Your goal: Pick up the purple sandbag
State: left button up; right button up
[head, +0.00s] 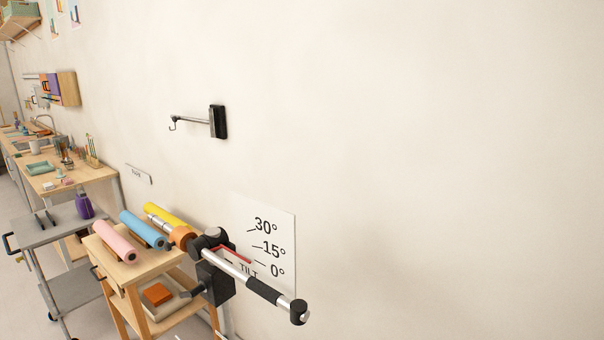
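A small purple object with a rounded body and a narrower top, which looks like the purple sandbag (84,206), stands on the top of a grey cart (45,238) at the lower left. Its fine detail is too small to tell. Neither of my grippers shows in the head view.
A wooden stand (160,262) with pink (115,242), blue (144,230) and yellow (166,216) rolls is right of the cart. A tilt lever (263,288) juts out beside it. A black-based wall hook (218,122) is above. A wooden bench (85,178) stands behind.

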aim_at(84, 205)
jog(key=u, duration=1.3)
jog(key=i+j+u, duration=0.25)
jog(key=i, duration=0.2)
jog(key=i+u, duration=0.25)
jog(key=i, duration=1)
jog(key=i+j+z, duration=0.1)
jog(key=i, duration=0.7)
jog(key=i+j+z, duration=0.1)
jog(key=i+z, duration=0.2)
jog(key=z, duration=0.15)
jog(key=i+j+z, duration=0.2)
jog(key=z, duration=0.25)
jog(key=i+j+z, duration=0.6)
jog(key=z, duration=0.3)
jog(key=i+j+z, duration=0.1)
jog(key=j+z, duration=0.35)
